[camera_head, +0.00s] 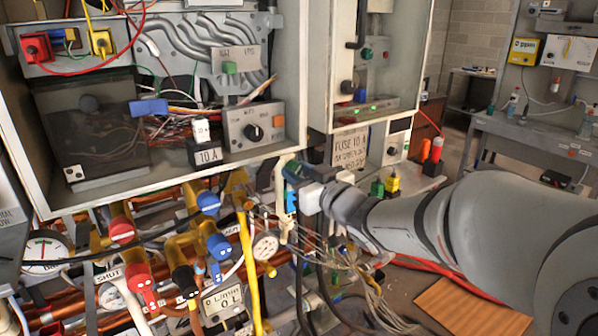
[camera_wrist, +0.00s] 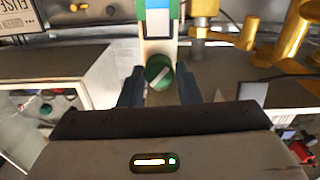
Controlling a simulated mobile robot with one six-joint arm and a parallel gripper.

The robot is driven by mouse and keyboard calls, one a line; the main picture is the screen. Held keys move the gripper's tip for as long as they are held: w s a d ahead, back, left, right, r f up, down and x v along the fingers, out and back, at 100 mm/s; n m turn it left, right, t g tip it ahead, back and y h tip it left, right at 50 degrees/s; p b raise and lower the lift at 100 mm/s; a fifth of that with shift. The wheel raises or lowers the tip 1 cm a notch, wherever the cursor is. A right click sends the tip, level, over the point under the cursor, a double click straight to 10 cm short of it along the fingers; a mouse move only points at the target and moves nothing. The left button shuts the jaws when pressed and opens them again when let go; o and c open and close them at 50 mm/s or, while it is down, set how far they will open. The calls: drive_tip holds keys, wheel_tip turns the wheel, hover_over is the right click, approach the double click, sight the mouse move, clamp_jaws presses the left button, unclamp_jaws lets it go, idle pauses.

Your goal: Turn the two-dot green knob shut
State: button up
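In the wrist view a round green knob (camera_wrist: 158,72) with a pale slanted bar sits on a narrow upright cream strip (camera_wrist: 158,48). My gripper (camera_wrist: 160,80) has its two dark fingers apart, one on each side of the knob. Small gaps seem to show between knob and fingers, but contact is hard to judge. No dots can be made out on the knob. In the head view my gripper (camera_head: 304,193) is at the cream strip (camera_head: 282,205), below the open heater cabinet; the knob between the fingers is hidden there.
Yellow pipes and valves (camera_wrist: 240,35) stand close right of the strip in the wrist view. Loose wires (camera_head: 365,275) hang below.

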drive_tip(key=c, duration=0.5)
drive_tip(key=shift+m, duration=0.3)
drive_tip(key=m+p, duration=0.3)
drive_tip(key=m, duration=0.2)
drive_tip(key=shift+m+p, duration=0.95)
drive_tip(key=shift+m, duration=0.95)
drive_tip(key=shift+f, duration=0.1)
drive_tip(key=o, duration=1)
